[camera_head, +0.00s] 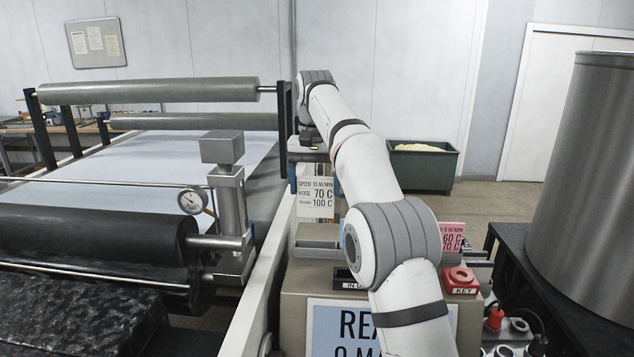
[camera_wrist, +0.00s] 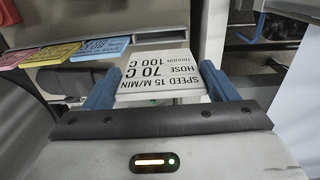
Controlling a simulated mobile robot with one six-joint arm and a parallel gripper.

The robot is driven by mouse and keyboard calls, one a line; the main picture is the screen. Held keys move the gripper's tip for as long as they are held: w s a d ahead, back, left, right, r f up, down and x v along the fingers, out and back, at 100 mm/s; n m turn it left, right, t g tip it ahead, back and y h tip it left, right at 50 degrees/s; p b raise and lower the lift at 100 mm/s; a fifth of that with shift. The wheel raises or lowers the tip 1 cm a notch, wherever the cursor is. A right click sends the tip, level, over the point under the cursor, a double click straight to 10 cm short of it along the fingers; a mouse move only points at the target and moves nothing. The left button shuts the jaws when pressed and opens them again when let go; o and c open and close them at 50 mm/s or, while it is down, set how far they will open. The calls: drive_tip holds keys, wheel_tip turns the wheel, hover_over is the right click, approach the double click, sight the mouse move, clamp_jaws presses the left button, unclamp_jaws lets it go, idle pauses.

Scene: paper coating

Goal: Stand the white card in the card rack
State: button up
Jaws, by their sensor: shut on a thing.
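The white card (camera_head: 316,198), printed with speed, hose and trough figures, is held upright in the air by my gripper (camera_head: 314,172). In the wrist view the same white card (camera_wrist: 155,76) sits between the two blue fingers of my gripper (camera_wrist: 160,70), with its text upside down. A grey rack (camera_head: 318,247) lies below the card in the head view. My arm hides the rack's middle in the head view.
A pink card (camera_head: 453,233) shows right of my arm. A red KEY block (camera_head: 460,279) sits on the console. Coating rollers (camera_head: 90,240) and a gauge (camera_head: 192,201) stand at left, a large metal drum (camera_head: 590,190) at right, a green bin (camera_head: 425,168) behind.

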wheel_tip(320, 180, down, 6)
drive_tip(key=b, duration=0.4)
drive_tip(key=shift+s, duration=0.15)
drive_tip(key=shift+r+p, duration=0.1)
drive_tip(key=shift+p, duration=0.5)
idle(1.4)
drive_tip(key=shift+f+b, duration=1.1)
drive_tip(key=shift+f, duration=0.65)
drive_tip(key=o, duration=0.9)
drive_tip(key=shift+o, duration=0.2)
wheel_tip(320, 180, up, 8)
drive_tip(key=p, duration=0.2)
